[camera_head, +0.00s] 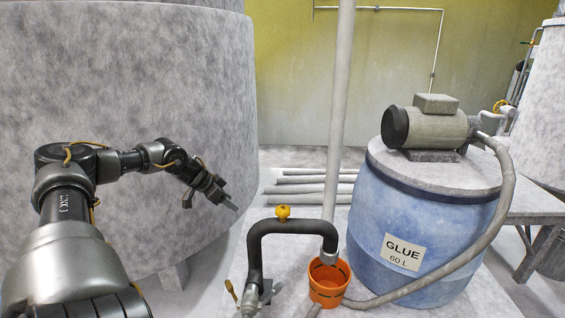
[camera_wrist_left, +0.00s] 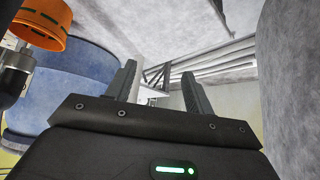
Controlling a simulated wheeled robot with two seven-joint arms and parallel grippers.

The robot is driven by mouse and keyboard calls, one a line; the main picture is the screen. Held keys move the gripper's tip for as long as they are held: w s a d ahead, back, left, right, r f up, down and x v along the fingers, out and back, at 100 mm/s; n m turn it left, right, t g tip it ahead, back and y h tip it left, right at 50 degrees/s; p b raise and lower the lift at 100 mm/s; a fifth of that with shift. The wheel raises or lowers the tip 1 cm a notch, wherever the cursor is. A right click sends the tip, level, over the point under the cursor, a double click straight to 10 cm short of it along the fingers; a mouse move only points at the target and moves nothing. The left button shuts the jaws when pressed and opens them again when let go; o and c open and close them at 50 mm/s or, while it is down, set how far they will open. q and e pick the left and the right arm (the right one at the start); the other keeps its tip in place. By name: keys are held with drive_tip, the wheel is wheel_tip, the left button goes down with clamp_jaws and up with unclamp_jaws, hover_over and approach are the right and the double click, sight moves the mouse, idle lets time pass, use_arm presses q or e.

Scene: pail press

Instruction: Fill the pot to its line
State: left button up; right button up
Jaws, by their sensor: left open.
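The pot is an orange pail (camera_head: 328,284) on the pale platform, with a dark line on its inner wall. No liquid can be made out in it. A dark bent pipe (camera_head: 290,227) with a yellow knob (camera_head: 283,211) on top ends in a grey spout (camera_head: 329,246) over the pail. My left gripper (camera_head: 211,201) is open and empty, left of the pipe and apart from it. The left wrist view shows its two spread fingers (camera_wrist_left: 160,75), with the pail (camera_wrist_left: 42,24) and spout (camera_wrist_left: 14,72) at upper left. My right gripper is not in view.
A blue glue drum (camera_head: 385,225) labelled "GLUE 60 L" stands right of the pail with a pump (camera_head: 435,128) on top. Its hose (camera_head: 480,235) curves down to the pail's base. A thin upright pole (camera_head: 340,110) rises behind. A large grey tank (camera_head: 130,150) fills the left.

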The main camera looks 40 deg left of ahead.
use_arm(q)
drive_tip(key=w+d+r+m+g+p, duration=0.2)
drive_tip(key=w+d+r+g+p, duration=0.1)
drive_tip(key=d+r, duration=1.05)
wheel_tip(320, 180, up, 7)
drive_tip(key=g+y+p, duration=0.2)
drive_tip(key=g+p, duration=0.1)
drive_tip(key=g, duration=0.1)
hover_over(283, 207)
drive_tip(key=shift+w+a+f, duration=0.1)
drive_tip(key=shift+w+a, duration=0.15)
drive_tip(key=shift+s+d, duration=0.2)
drive_tip(key=shift+f, duration=0.55)
wheel_tip(283, 207, down, 8)
drive_tip(key=shift+f+b, duration=0.15)
drive_tip(key=shift+b, duration=1.1)
drive_tip(key=shift+w+r, duration=0.1)
drive_tip(key=shift+r, duration=0.15)
drive_tip(key=shift+c, duration=1.3)
drive_tip(key=c, duration=0.3)
